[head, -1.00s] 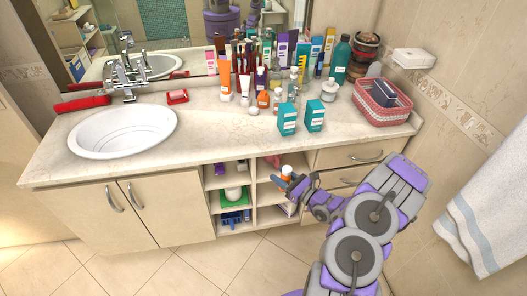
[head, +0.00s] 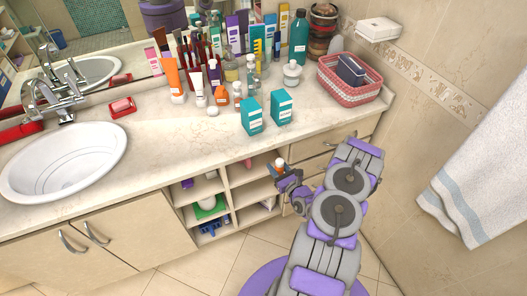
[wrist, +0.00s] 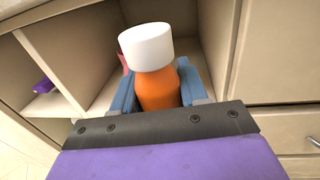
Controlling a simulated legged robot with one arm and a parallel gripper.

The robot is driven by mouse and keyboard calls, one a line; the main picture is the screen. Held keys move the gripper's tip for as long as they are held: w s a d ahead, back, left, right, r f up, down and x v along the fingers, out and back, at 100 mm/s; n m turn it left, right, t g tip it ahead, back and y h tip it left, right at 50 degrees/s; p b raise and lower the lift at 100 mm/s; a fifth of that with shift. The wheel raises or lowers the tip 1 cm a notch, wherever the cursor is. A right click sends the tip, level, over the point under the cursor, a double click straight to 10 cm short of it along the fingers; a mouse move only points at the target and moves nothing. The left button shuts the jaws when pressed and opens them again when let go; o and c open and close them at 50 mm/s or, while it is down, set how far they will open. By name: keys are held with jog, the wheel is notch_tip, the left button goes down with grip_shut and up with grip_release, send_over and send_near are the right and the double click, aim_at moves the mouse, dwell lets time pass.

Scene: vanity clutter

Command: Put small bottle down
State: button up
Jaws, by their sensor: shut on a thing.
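The small bottle is orange with a white cap; it shows in the wrist view (wrist: 158,88) and in the head view (head: 280,163). My gripper (wrist: 158,92) is shut on it, with a blue finger on each side of the bottle. In the head view my gripper (head: 282,169) is at the front of the open shelves, below the counter edge. The bottle is upright with its cap up, in front of an open shelf compartment (wrist: 200,25). I cannot tell whether its base touches the shelf, as my gripper hides it.
Open cubbies (head: 237,178) sit under the counter (head: 160,140), some holding small items. A purple item (wrist: 43,85) lies in the cubby to the left. Drawers (head: 312,142) are on the right. Teal boxes (head: 252,115) and several bottles crowd the counter.

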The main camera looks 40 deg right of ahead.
jog(key=w+d, duration=0.1)
jog(key=w, duration=0.2)
jog(key=w+d+b, duration=0.1)
jog(key=w, duration=0.2)
jog(key=w+d+b, duration=0.1)
jog(key=w, duration=0.2)
jog(key=shift+w+d+f, duration=0.1)
jog(key=shift+w+f, duration=0.2)
jog(key=shift+w, duration=0.05)
jog(key=shift+w+d, duration=0.2)
jog(key=shift+d, duration=0.05)
jog(key=shift+d+f, duration=0.2)
jog(key=shift+d, duration=0.05)
notch_tip(320, 180, down, 3)
jog(key=shift+s+r+b, duration=0.1)
jog(key=shift+r+b, duration=0.1)
jog(key=shift+b, duration=0.4)
jog(key=shift+a+f, duration=0.3)
jog(key=shift+f, duration=0.1)
jog(key=shift+r, duration=0.1)
jog(key=shift+d, duration=0.1)
jog(key=o, duration=1.2)
jog(key=shift+d, duration=0.15)
jog(key=shift+c, duration=0.2)
